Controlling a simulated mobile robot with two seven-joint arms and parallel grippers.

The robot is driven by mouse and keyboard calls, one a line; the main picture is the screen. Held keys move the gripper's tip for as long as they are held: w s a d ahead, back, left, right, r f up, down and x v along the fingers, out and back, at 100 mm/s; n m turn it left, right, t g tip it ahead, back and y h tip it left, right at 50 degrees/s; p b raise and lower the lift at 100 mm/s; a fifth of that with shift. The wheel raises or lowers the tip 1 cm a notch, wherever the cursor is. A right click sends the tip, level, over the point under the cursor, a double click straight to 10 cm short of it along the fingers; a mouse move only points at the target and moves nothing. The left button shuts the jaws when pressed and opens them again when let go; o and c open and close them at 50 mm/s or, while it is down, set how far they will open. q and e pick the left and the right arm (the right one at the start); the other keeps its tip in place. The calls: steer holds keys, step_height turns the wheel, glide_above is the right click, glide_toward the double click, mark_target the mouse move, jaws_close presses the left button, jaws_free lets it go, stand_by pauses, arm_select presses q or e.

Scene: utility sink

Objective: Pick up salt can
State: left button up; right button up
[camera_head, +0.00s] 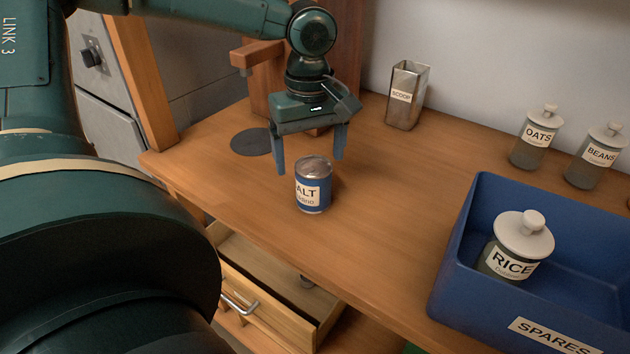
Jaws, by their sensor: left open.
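The salt can (313,187) is a small blue can with a grey lid and a cream label reading "ALT" where it shows. It stands upright on the wooden counter near the front edge. My left gripper (310,167) points down with its two blue fingers apart. The fingers are above and around the top of the can, seemingly just behind it; I cannot tell whether they touch it. My right gripper is not in view.
A blue "SPARES" bin (453,262) holds a RICE jar (514,247) at the right. OATS (533,139) and BEANS (596,157) jars and a metal SCOOP holder (406,97) stand behind. A dark disc (252,142) lies left. An open drawer (270,285) sticks out below.

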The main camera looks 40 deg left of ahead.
mark_target(313, 182)
arm_select(q)
steer(key=shift+w+f, duration=0.15)
steer(key=shift+f, duration=1.6)
steer(key=shift+w+f, duration=0.15)
steer(key=shift+f, duration=1.6)
steer(key=shift+c, duration=0.4)
steer(key=shift+r, duration=0.1)
steer(key=c, duration=1.2)
